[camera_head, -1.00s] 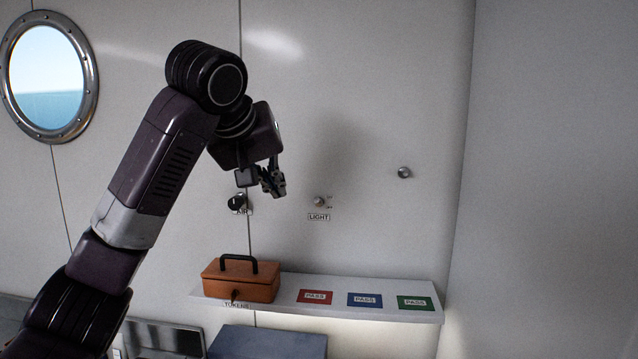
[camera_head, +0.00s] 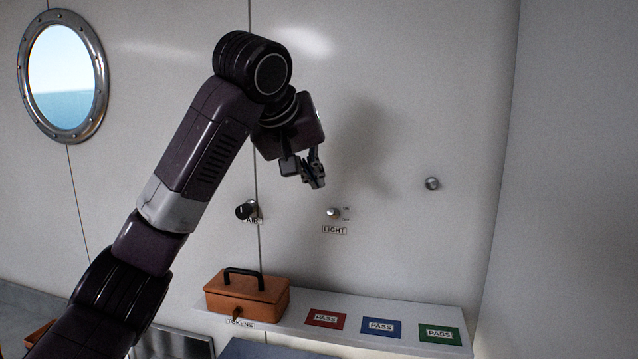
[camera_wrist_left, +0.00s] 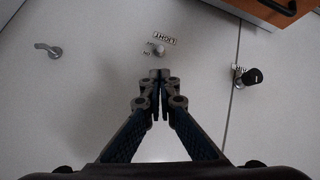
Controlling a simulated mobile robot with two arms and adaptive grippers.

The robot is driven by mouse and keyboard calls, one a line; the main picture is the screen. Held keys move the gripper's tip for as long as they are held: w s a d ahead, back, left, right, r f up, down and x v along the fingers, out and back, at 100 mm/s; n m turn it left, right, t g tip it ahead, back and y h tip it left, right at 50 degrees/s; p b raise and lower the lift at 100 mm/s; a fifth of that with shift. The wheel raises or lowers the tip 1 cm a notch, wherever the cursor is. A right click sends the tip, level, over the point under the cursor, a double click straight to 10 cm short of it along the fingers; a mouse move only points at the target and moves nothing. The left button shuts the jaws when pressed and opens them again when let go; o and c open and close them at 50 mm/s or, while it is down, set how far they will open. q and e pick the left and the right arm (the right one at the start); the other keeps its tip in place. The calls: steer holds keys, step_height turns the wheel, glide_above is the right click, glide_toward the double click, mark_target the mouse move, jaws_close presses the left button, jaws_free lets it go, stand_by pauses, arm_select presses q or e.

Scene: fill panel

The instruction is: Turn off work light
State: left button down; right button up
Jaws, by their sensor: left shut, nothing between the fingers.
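The light switch (camera_head: 333,212) is a small metal toggle or knob on the white wall, with a LIGHT label (camera_head: 334,230) below it. In the left wrist view the switch (camera_wrist_left: 158,50) shows just beyond the fingertips, with its label upside down. My left gripper (camera_head: 314,182) is in front of the wall, above and slightly left of the switch in the head view. It also shows in the left wrist view (camera_wrist_left: 158,78), with its fingers shut and empty. I cannot tell whether it touches the switch; a gap shows in the head view. My right gripper is not in view.
Below, a shelf (camera_head: 290,322) bears an orange tokens box (camera_head: 247,296) and red (camera_head: 325,318), blue (camera_head: 381,327) and green (camera_head: 440,334) PASS cards.

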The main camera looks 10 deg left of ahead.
mark_target(332, 213)
arm_select(q)
steer(key=p+x, duration=0.4)
steer(key=x, duration=0.4)
steer(key=shift+w+f, duration=0.3)
steer(key=shift+f, duration=0.05)
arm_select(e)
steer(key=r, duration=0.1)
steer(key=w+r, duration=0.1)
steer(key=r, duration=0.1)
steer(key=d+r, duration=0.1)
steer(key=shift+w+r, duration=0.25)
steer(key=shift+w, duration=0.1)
